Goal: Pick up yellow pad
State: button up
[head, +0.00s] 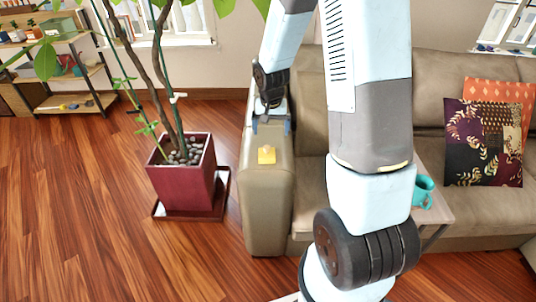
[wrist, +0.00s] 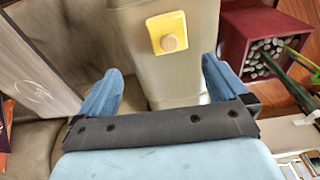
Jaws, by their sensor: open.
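The yellow pad (head: 266,154) lies on top of the sofa's left armrest (head: 262,200), near its front end. It is a small yellow square with a round tan knob or disc on it, seen clearly in the wrist view (wrist: 167,33). My gripper (head: 271,125) is over the same armrest, farther back than the pad, with its fingers pointing down. In the wrist view my gripper (wrist: 160,90) has its two blue fingers wide apart with nothing between them. The pad shows beyond the fingertips, roughly centred between them, and is not touched.
A potted plant in a dark red square pot (head: 183,172) stands on the floor left of the armrest, its stems rising high. A small table (head: 435,205) with a teal mug (head: 422,191) stands right of my arm. Patterned cushions (head: 487,143) rest on the sofa. Wooden floor is clear at left.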

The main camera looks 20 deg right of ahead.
aim_at(267, 148)
jog(key=f, duration=0.4)
jog(key=a+f, duration=0.1)
jog(key=f, duration=0.2)
jog(key=shift+w, duration=0.4)
jog(key=shift+w+f, duration=0.25)
jog(key=shift+f, duration=1.15)
jog(key=shift+w+f, duration=0.2)
jog(key=shift+f, duration=1.2)
jog(key=c, duration=1)
